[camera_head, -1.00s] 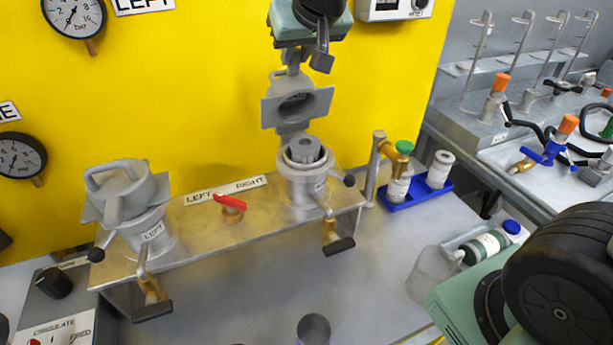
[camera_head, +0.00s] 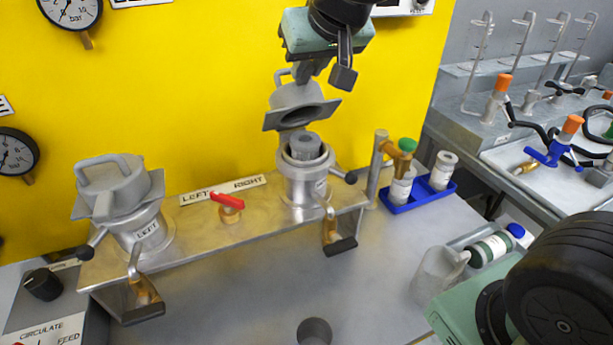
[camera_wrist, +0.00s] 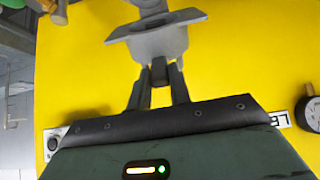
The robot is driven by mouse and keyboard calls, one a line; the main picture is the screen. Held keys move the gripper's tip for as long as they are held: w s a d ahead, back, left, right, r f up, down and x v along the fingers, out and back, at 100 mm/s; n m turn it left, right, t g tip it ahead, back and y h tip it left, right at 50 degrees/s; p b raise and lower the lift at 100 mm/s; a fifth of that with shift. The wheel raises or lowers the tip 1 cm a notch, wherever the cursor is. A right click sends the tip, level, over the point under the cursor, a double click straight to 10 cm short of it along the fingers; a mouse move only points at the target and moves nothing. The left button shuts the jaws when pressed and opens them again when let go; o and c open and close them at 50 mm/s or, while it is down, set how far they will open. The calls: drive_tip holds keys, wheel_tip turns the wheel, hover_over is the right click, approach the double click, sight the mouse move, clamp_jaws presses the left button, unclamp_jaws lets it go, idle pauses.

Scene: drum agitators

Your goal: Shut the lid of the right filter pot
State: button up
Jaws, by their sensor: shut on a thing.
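The right filter pot (camera_head: 306,184) stands on the metal bench with a grey cylindrical insert (camera_head: 305,147) showing in its open mouth. Its grey lid (camera_head: 297,103) is raised above the back of the pot, tilted forward, its hollow underside facing down and forward. My gripper (camera_head: 309,72) is behind and above the lid. In the wrist view, my gripper (camera_wrist: 158,86) is shut on the lid's handle (camera_wrist: 159,70), with the lid (camera_wrist: 158,38) just beyond the fingertips. The lid's hinge is mostly hidden.
The left filter pot (camera_head: 143,230) has its lid (camera_head: 115,188) on. A red valve lever (camera_head: 228,200) sits between the pots. A brass valve with a green knob (camera_head: 405,146) and a blue bottle tray (camera_head: 416,194) stand at right. The yellow panel (camera_head: 200,90) rises behind.

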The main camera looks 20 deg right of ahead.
drive_tip(key=shift+s, duration=0.2)
drive_tip(key=s+f+b, duration=0.2)
drive_tip(key=s+b, duration=0.1)
drive_tip(key=shift+f, duration=0.3)
drive_tip(key=shift+s+f, duration=0.15)
drive_tip(key=shift+s, duration=0.15)
drive_tip(key=s+f, duration=0.2)
drive_tip(key=f, duration=0.1)
drive_tip(key=shift+s+f, duration=0.3)
drive_tip(key=shift+b, duration=0.3)
